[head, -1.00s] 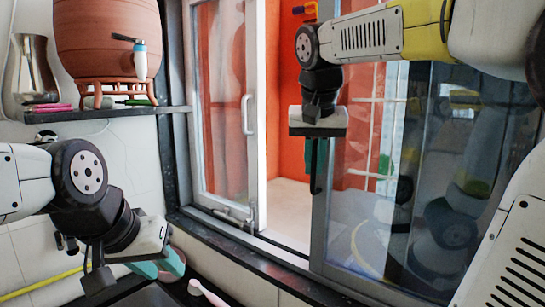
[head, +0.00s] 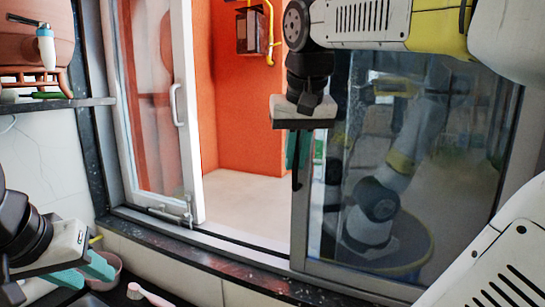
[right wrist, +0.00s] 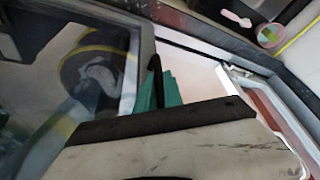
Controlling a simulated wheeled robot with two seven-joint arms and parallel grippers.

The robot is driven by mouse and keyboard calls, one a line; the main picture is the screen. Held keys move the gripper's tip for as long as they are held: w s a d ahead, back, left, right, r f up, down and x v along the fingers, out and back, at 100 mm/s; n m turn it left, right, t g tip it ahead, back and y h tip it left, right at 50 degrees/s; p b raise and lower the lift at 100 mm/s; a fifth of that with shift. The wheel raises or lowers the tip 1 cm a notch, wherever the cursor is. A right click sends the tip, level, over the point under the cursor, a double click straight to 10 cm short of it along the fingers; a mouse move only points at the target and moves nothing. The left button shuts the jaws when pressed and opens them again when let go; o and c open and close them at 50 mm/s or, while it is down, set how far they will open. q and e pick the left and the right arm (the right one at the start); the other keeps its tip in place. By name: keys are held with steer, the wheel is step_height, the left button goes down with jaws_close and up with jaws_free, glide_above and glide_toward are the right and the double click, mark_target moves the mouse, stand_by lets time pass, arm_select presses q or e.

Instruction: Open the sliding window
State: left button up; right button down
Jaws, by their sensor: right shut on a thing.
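The sliding window has a grey-framed glass pane (head: 410,215) on the right and a white-framed pane (head: 188,130) with a white handle on the left. A wide gap stands between them, showing an orange wall. My right gripper (head: 298,158) is at the left edge of the right pane, shut on its dark handle (head: 296,182).
A pink cup (head: 112,264) and a toothbrush (head: 148,294) are near my left gripper. A dark sill (head: 200,258) runs below the window. A meter box (head: 252,32) hangs on the orange wall outside.

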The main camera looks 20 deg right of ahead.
steer(key=c, duration=1.7)
jaws_free()
steer(key=shift+c, duration=0.2)
steer(key=shift+r, duration=0.15)
steer(key=v, duration=0.7)
steer(key=shift+s+r, duration=0.15)
steer(key=shift+r, duration=0.05)
steer(key=shift+s, duration=0.15)
